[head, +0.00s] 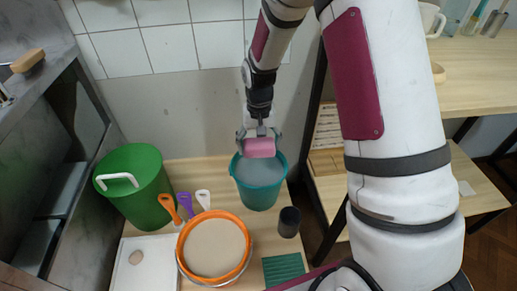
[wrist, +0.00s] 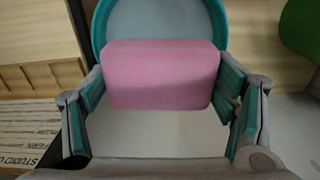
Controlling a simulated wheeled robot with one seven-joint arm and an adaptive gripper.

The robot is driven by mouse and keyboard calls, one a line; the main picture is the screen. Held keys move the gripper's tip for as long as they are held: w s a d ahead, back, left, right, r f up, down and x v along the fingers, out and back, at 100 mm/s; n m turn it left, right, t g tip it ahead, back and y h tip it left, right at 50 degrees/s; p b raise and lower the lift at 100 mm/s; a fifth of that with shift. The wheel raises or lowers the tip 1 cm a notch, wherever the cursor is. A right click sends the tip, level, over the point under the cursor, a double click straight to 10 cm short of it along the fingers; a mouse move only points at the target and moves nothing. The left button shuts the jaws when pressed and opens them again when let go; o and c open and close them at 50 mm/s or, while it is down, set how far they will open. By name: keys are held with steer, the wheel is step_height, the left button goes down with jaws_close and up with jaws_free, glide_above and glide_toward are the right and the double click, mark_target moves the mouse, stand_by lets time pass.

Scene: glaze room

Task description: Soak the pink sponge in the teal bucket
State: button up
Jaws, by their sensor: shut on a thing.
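The pink sponge (head: 260,147) is held between the fingers of my gripper (head: 259,141), which is shut on it. In the wrist view the sponge (wrist: 162,74) sits between the two teal-padded fingers of my gripper (wrist: 160,95). The teal bucket (head: 260,196) stands on the wooden bench, with a pale grey-blue surface inside. In the head view the sponge overlaps the bucket's far rim and appears above the opening. In the wrist view the bucket's rim (wrist: 101,30) curves behind the sponge, which hides part of the opening. I cannot tell how high the sponge is above the contents.
A green bin (head: 135,190) with a white handle stands at the left. A wooden shelf (head: 470,75) stands at the right.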

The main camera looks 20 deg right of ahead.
steer(key=shift+f, duration=0.15)
step_height(320, 180, down, 12)
steer(key=b, duration=0.8)
steer(key=shift+r, duration=0.25)
steer(key=shift+r, duration=0.1)
stand_by(0.9)
steer(key=shift+r+p, duration=4.05)
steer(key=shift+r, duration=1.3)
